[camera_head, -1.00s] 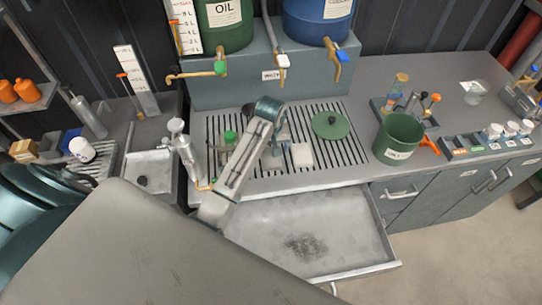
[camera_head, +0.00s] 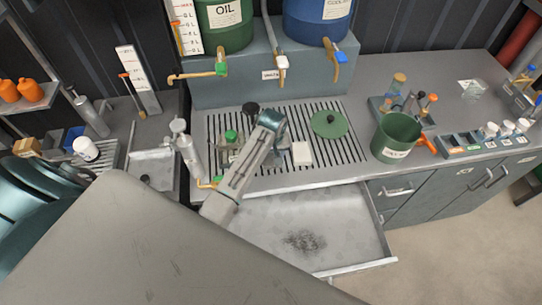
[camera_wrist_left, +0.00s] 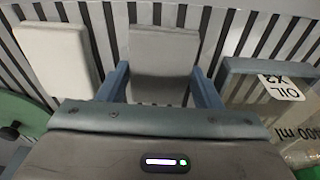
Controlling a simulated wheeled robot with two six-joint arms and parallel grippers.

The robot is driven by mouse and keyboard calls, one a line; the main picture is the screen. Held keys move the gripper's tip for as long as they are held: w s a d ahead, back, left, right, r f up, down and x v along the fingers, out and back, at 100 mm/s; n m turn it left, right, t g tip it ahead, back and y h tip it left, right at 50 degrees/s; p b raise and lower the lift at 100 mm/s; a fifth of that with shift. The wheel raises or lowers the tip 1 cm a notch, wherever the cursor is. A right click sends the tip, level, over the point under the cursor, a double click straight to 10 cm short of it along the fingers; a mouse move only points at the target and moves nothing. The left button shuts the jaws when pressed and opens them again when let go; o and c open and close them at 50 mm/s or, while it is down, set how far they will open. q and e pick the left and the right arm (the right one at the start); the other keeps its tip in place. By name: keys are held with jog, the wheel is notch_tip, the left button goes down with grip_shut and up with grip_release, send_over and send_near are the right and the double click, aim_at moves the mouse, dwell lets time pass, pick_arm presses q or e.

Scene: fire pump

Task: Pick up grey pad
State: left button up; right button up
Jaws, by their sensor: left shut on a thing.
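The grey pad (camera_wrist_left: 163,58) is a flat block between the two blue fingers of my left gripper (camera_wrist_left: 163,88) in the wrist view. The gripper is shut on its sides, over the slotted rack. In the head view the wrist and forearm hide most of the pad, and my left gripper (camera_head: 274,153) is at the middle of the rack. I cannot tell whether the pad is clear of the slats. A white pad (camera_head: 301,153) lies just right of the gripper; it also shows at the left in the wrist view (camera_wrist_left: 55,52). My right gripper is not in view.
A green bucket (camera_head: 396,138) stands farther right. The open drawer (camera_head: 340,225) is in front.

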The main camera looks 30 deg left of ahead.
aim_at(271, 156)
pick_arm(q)
jog(key=shift+w+r+b, duration=0.1)
jog(key=shift+r+b, duration=0.55)
jog(key=shift+r, duration=0.1)
jog(key=shift+s+d+r+b, duration=0.3)
jog(key=shift+s+r+b, duration=0.2)
jog(key=shift+r+b, duration=0.3)
jog(key=s+d+r+b, duration=0.2)
jog(key=s+d+b, duration=0.2)
jog(key=s, duration=0.9)
jog(key=d, duration=0.2)
jog(key=shift+s+d, duration=0.2)
jog(key=shift+d, duration=0.2)
jog(key=shift+o, duration=0.9)
jog(key=shift+f, duration=0.15)
jog(key=shift+c, duration=0.5)
